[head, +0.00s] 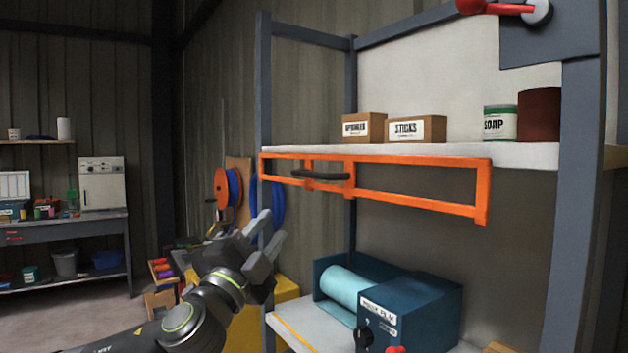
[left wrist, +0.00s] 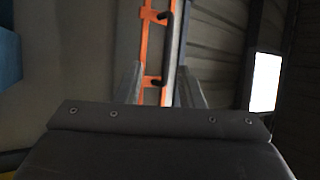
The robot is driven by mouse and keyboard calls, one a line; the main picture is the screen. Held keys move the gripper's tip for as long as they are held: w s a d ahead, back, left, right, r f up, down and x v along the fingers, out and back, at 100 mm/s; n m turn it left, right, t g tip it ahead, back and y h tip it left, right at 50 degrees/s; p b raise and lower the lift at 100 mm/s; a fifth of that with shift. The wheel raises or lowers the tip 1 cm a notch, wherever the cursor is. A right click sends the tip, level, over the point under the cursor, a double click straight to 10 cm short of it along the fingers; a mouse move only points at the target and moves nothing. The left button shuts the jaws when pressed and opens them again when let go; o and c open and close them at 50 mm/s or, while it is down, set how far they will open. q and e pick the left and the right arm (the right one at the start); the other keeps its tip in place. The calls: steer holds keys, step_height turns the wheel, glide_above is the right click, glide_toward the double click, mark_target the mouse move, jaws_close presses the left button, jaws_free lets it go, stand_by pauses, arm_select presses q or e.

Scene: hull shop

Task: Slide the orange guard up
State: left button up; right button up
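The orange guard (head: 420,202) is a long rectangular frame across the rack, just below the white shelf. A dark horizontal handle (head: 320,175) is fixed to its left part. My left gripper (head: 270,229) is open and empty, below and left of the handle and apart from the guard. In the left wrist view the open fingers (left wrist: 160,88) stand either side of the orange guard (left wrist: 153,48), which shows beyond them with its handle (left wrist: 176,45). My right gripper is out of view.
Above the guard, the white shelf (head: 450,153) bears boxes (head: 415,129), a soap tin (head: 499,123) and a dark red can (head: 538,115). Below it stands a blue machine (head: 415,305) with a pale roller. Grey rack posts (head: 264,90) flank the opening. Free space lies between guard and machine.

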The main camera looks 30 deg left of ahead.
mark_target(308, 177)
arm_select(q)
steer(key=shift+m+h, duration=0.3)
steer(key=shift+h, duration=0.1)
steer(key=p+x, duration=0.2)
steer(key=x, duration=0.3)
steer(key=r+p+x, duration=0.1)
steer(key=p+x, duration=0.2)
steer(key=x, duration=0.2)
steer(key=s+d+r+p+x, duration=0.1)
steer(key=p+x, duration=0.2)
steer(key=x, duration=0.3)
steer(key=shift+s, duration=0.1)
steer(key=shift+w+r+p, duration=0.2)
steer(key=shift+w+p, duration=0.2)
steer(key=shift+w, duration=0.1)
steer(key=shift+c, duration=0.2)
jaws_close()
